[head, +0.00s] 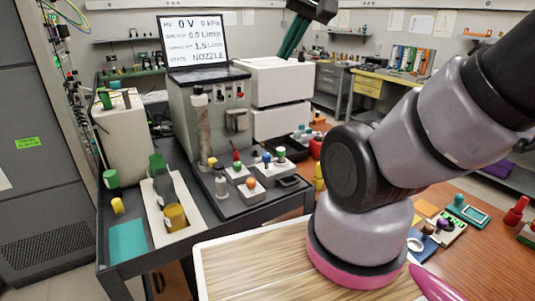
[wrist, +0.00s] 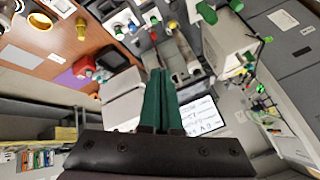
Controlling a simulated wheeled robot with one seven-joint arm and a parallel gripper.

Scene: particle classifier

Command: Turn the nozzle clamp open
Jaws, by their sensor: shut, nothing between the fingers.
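My gripper (head: 286,50) is at the top of the head view, its green fingers pointing down and left, empty, above and right of the grey classifier unit (head: 183,112). The wrist view shows its long green fingers (wrist: 158,72) closed together. The unit has a vertical clear tube (head: 203,130) with a black-and-white top on its front left, and a small dark fitting (head: 236,120) on its front. I cannot tell for sure which part is the nozzle clamp. The screen (head: 192,40) on top reads 0 V, 0 kPa and state NOZZLE. My gripper touches none of these.
A dark cart holds the unit and knob blocks (head: 250,190) with coloured caps. White boxes (head: 280,82) stand right of the unit. A wooden table (head: 470,255) with small items is at right.

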